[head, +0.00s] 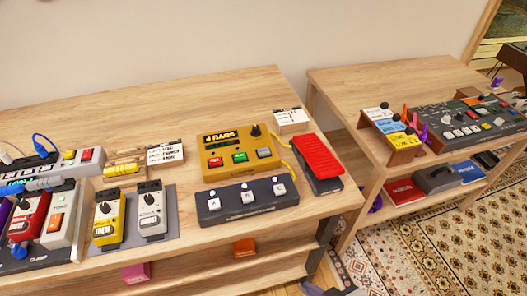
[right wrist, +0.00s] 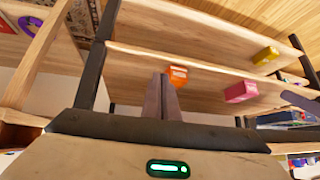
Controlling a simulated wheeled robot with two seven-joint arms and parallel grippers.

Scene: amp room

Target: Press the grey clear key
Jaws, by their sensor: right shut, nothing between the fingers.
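A mustard-yellow looper box (head: 222,172) with a "4 BARS" display sits on the front wooden table. On its face are a red key (head: 213,162), a green key (head: 239,157) and a pale grey key (head: 264,153) at the right, whose label is too small to read. My right gripper (head: 333,291) just shows at the bottom edge of the head view, low in front of the table and well apart from the keys. In the right wrist view its fingers (right wrist: 163,98) are together and empty, facing the table's lower shelves. My left gripper is out of view.
A dark three-switch pedal (head: 246,211) lies in front of the looper, and a red-topped pedal (head: 318,158) stands to its right. Several pedals stand at the left. Orange (head: 244,247) and pink (head: 136,273) boxes sit on the shelf below.

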